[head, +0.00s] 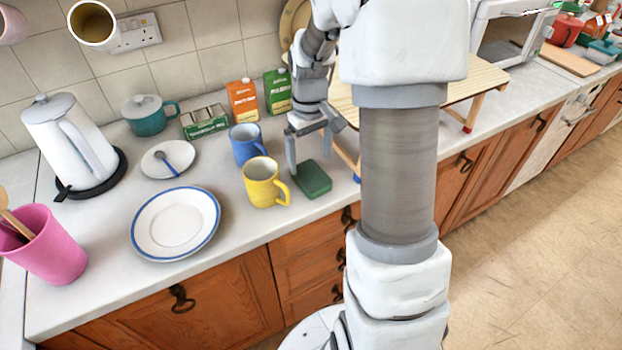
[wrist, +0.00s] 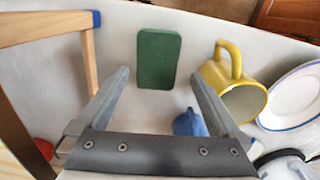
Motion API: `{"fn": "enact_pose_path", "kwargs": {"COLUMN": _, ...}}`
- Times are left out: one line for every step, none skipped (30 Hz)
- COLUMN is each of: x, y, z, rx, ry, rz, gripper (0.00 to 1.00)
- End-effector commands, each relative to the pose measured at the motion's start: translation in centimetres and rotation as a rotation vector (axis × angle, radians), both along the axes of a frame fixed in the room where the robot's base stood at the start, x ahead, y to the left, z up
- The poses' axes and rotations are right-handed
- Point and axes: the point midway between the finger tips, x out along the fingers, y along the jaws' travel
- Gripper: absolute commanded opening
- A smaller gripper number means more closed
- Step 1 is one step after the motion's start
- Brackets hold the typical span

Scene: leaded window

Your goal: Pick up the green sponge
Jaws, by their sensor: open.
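The green sponge (head: 312,178) lies flat on the pale worktop near its front edge, just right of the yellow mug. In the wrist view the sponge (wrist: 158,59) is fully visible, beyond the fingertips and between their lines. My gripper (head: 310,155) points down above and slightly behind the sponge, with its fingers apart. It also shows in the wrist view (wrist: 157,75), open and empty. The sponge is not touched by the fingers in the wrist view.
The yellow mug (head: 264,183) stands close left of the sponge, with the blue mug (head: 246,143) behind it. A blue-rimmed plate (head: 176,223) lies farther left. Cartons (head: 242,101) stand behind.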

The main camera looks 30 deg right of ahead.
Motion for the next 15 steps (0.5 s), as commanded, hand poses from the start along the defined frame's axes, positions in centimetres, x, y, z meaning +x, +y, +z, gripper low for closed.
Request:
{"fn": "enact_pose_path", "kwargs": {"x": 0.0, "y": 0.0, "z": -0.3, "rx": 0.0, "ry": 0.0, "rz": 0.0, "gripper": 1.0}}
{"fn": "enact_pose_path", "kwargs": {"x": 0.0, "y": 0.0, "z": -0.5, "rx": 0.0, "ry": -0.001, "rz": 0.0, "gripper": 1.0}}
{"fn": "enact_pose_path", "kwargs": {"x": 0.0, "y": 0.0, "z": -0.7, "rx": 0.0, "ry": 0.0, "rz": 0.0, "gripper": 1.0}}
{"fn": "enact_pose_path", "kwargs": {"x": 0.0, "y": 0.0, "z": -0.9, "rx": 0.0, "ry": 0.0, "rz": 0.0, "gripper": 1.0}}
{"fn": "enact_pose_path", "kwargs": {"x": 0.0, "y": -0.1, "z": -1.1, "rx": 0.001, "ry": 0.001, "rz": 0.0, "gripper": 1.0}}
{"fn": "enact_pose_path", "kwargs": {"x": 0.0, "y": -0.1, "z": -1.7, "rx": 0.001, "ry": 0.003, "rz": 0.0, "gripper": 1.0}}
{"fn": "enact_pose_path", "kwargs": {"x": 0.1, "y": -0.2, "z": -2.1, "rx": 0.001, "ry": 0.002, "rz": -0.001, "gripper": 1.0}}
{"fn": "enact_pose_path", "kwargs": {"x": 0.1, "y": -0.3, "z": -2.6, "rx": 0.001, "ry": 0.003, "rz": -0.001, "gripper": 1.0}}
{"fn": "enact_pose_path", "kwargs": {"x": 0.1, "y": -0.3, "z": -3.3, "rx": 0.002, "ry": 0.003, "rz": -0.001, "gripper": 1.0}}
{"fn": "enact_pose_path", "kwargs": {"x": 0.2, "y": -0.4, "z": -3.7, "rx": 0.001, "ry": 0.002, "rz": -0.001, "gripper": 1.0}}
{"fn": "enact_pose_path", "kwargs": {"x": 0.2, "y": -0.4, "z": -4.1, "rx": 0.002, "ry": 0.003, "rz": -0.001, "gripper": 1.0}}
{"fn": "enact_pose_path", "kwargs": {"x": 0.2, "y": -0.4, "z": -4.7, "rx": 0.001, "ry": 0.002, "rz": -0.001, "gripper": 1.0}}
{"fn": "enact_pose_path", "kwargs": {"x": 0.2, "y": -0.4, "z": -5.0, "rx": 0.001, "ry": 0.001, "rz": -0.001, "gripper": 1.0}}
{"fn": "enact_pose_path", "kwargs": {"x": 0.2, "y": -0.4, "z": -5.3, "rx": 0.001, "ry": 0.001, "rz": 0.0, "gripper": 1.0}}
{"fn": "enact_pose_path", "kwargs": {"x": 0.2, "y": -0.4, "z": -5.5, "rx": 0.001, "ry": 0.0, "rz": 0.0, "gripper": 1.0}}
